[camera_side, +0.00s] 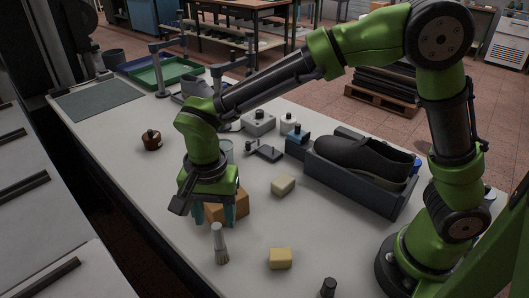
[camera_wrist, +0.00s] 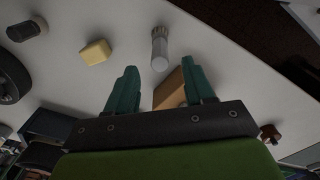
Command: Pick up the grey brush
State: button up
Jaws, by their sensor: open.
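The grey brush (camera_side: 220,246) is on the white table near its front edge, its pale handle end towards my gripper and its bristle end away from it. I cannot tell whether it stands or lies. It also shows in the wrist view (camera_wrist: 160,46), just beyond the gap between the fingertips. My gripper (camera_side: 213,216) is open and empty, with its teal fingers pointing down, behind the brush in the side view. The fingers also show in the wrist view (camera_wrist: 159,67). No contact with the brush is visible.
A brown block (camera_side: 238,207) sits close beside the fingers, partly hidden by them. Yellow blocks (camera_side: 280,258) (camera_side: 283,185) and a dark-capped item (camera_side: 328,287) are to the right. A grey box with a shoe (camera_side: 340,186) stands farther right. The table left of the brush is clear.

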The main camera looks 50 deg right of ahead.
aim_at(218, 237)
notch_tip(218, 237, down, 7)
jog(key=shift+f, duration=0.15)
dwell(0.4)
jog(key=shift+c, duration=0.5)
grip_shut()
